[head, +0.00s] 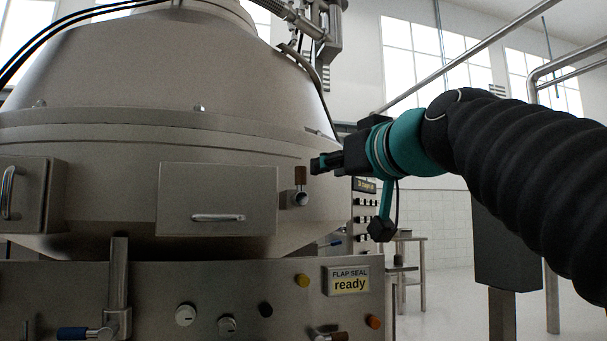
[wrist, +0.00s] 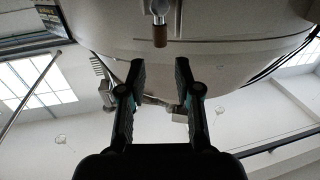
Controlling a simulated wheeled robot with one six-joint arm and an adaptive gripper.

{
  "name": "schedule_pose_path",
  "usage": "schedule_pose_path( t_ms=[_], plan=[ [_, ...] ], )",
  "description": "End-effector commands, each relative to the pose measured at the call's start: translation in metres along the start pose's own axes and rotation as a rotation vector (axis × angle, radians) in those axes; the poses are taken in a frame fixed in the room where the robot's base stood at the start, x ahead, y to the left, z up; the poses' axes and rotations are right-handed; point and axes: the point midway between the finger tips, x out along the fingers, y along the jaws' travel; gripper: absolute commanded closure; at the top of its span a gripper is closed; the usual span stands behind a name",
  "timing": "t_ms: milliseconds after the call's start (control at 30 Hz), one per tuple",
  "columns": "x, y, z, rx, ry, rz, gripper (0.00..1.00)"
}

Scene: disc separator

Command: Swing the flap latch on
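The flap latch (head: 300,177) is a short brown-gripped lever on a round metal pivot, just right of the grey flap (head: 185,190) on the separator's side. Its brown end points up in the head view. In the wrist view the latch (wrist: 160,36) hangs at the top centre, brown end toward my gripper. My gripper (head: 315,165) is right of the latch and close to it in the head view. In the wrist view the two fingers of my gripper (wrist: 160,72) are apart, with nothing between them, and the latch lies beyond their tips. I see no contact.
A sign (head: 348,281) below reads "FLAP SEAL ready". The lower panel (head: 155,285) carries several knobs and levers. A control box with buttons (head: 365,215) stands behind my wrist. Another box with a handle (head: 35,195) is at left. Open floor lies at right.

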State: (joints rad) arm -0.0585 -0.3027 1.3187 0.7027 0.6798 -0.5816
Motion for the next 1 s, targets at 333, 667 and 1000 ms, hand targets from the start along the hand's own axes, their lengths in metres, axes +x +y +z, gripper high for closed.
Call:
schedule_pose_path(
  t_ms=[333,667,1000],
  plan=[
    [0.067,-0.001,-0.001,0.0,-0.004,-0.002,0.67],
    [0.108,0.0,0.0,0.001,-0.003,0.0,0.67],
    [0.113,0.0,0.001,0.0,-0.002,0.0,0.67]
  ],
)
